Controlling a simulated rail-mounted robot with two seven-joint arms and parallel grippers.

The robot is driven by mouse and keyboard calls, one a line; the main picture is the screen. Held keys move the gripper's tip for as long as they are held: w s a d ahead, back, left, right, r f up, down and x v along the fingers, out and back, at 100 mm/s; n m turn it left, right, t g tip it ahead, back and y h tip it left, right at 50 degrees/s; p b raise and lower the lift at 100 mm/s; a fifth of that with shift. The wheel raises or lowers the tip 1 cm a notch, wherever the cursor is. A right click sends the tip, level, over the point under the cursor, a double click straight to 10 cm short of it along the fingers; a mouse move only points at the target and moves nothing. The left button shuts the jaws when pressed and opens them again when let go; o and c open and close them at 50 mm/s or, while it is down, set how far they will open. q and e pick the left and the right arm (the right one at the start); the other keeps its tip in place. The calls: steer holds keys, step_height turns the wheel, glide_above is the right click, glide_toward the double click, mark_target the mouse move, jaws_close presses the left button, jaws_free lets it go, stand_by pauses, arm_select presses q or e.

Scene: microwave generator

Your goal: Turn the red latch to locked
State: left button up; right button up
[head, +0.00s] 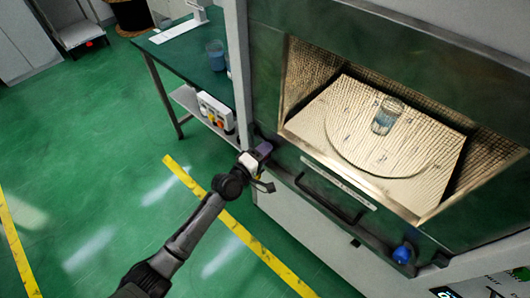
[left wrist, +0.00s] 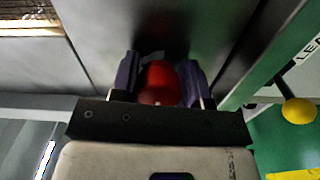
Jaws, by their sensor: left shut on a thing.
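The red latch (left wrist: 159,82) shows in the left wrist view as a rounded red knob between two purple fingers. My left gripper (head: 264,152) is shut on it at the lower left corner of the microwave generator's front (head: 259,70). The gripper also shows in the left wrist view (left wrist: 160,78). In the head view the gripper hides the latch. The latch's turn angle cannot be told. My right gripper is not in view.
A blue knob (head: 403,253) sits at the front's lower right. A dark bar handle (head: 331,199) runs below the opening. A glass beaker (head: 387,116) stands on the plate inside. A green-topped table (head: 185,55) stands left; the floor left of the gripper is clear.

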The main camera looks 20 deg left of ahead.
arm_select(q)
steer(key=m, duration=0.2)
steer(key=shift+a+r+m, duration=0.1)
steer(key=shift+m, duration=0.3)
steer(key=m+p, duration=0.1)
steer(key=m, duration=0.2)
steer(key=shift+o, duration=0.2)
steer(key=shift+m, duration=0.7)
steer(key=shift+w+r+m+p, duration=0.1)
steer(key=shift+r+m+p, duration=0.1)
steer(key=shift+m+p, duration=0.1)
steer(key=o, duration=0.7)
steer(key=shift+c, duration=0.2)
steer(key=shift+o, duration=0.9)
